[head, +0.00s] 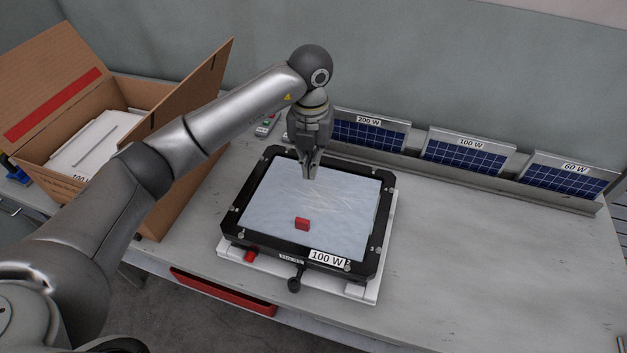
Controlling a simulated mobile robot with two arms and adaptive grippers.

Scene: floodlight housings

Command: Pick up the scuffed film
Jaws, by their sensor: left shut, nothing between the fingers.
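The scuffed film (338,218) is a pale bluish sheet with whitish scratch lines. It lies flat inside the black frame of a floodlight housing (247,203) labelled 100 W. I cannot tell whether the fingertips touch the film. My right gripper is not in view.
An open cardboard box (190,95) with white packs stands at the left. Solar panels labelled 200 W (368,134), 100 W (465,152) and 60 W (562,178) lean in a rail behind. A red tray (222,291) is below the table's front edge. The table's right side is clear.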

